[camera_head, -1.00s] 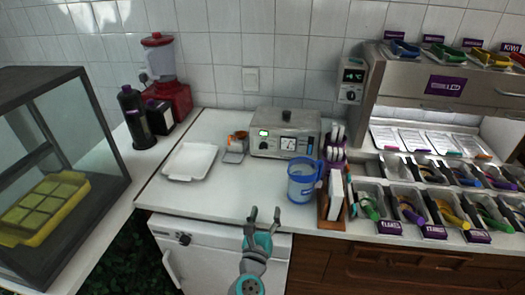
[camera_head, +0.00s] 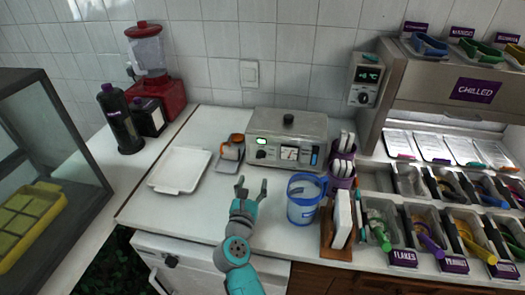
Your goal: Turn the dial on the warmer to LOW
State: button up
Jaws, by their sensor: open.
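The warmer (camera_head: 287,128) is a silver box with a knob on its lid, at the back of the white counter. Its front carries a small lit green display, a dark round dial (camera_head: 261,154) at the left, a white gauge (camera_head: 289,153) and a blue-marked strip at the right. The dial's setting is too small to read. My gripper (camera_head: 251,189) is open and empty, over the counter in front of the warmer. Its fingers point toward the warmer's front and are apart from the dial.
A blue jug (camera_head: 304,200) stands right of my gripper, beside a wooden napkin holder (camera_head: 338,228). A small orange-and-white item (camera_head: 232,148) sits left of the warmer. A white tray (camera_head: 180,169) lies farther left.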

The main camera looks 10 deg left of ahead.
aim_at(261, 156)
jog(key=w, duration=1.1)
jog(key=shift+w+d, duration=0.15)
jog(key=shift+d, duration=0.1)
grip_shut()
